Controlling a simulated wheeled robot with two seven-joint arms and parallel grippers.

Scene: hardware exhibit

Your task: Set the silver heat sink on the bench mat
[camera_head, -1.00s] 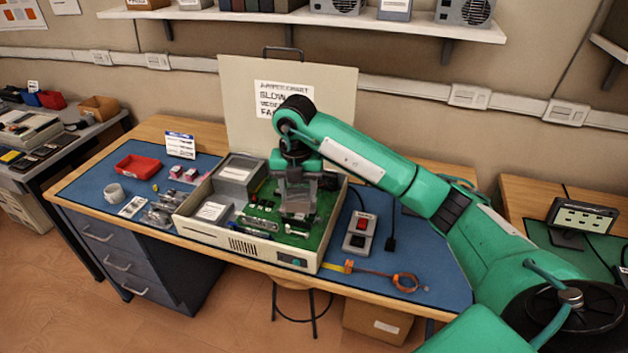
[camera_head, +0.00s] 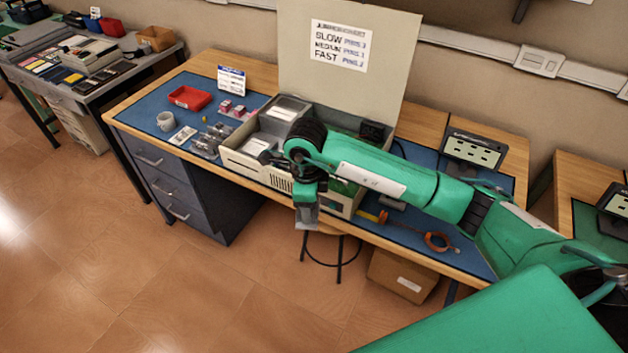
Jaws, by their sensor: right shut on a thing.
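My right gripper (camera_head: 306,203) hangs in front of the open computer case, in the picture over the bench's front edge and the floor. It points down and is shut on a small grey piece (camera_head: 306,217), which looks like the silver heat sink; the jaws hide much of it. The blue bench mat (camera_head: 143,113) covers the bench top, with bare parts at the left and at the right front. My left gripper is not in view.
The open case (camera_head: 240,165) stands mid-bench, partly hidden by my right arm. An orange-brown looped strap (camera_head: 438,241) lies at the right front. A stool (camera_head: 335,235) stands below.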

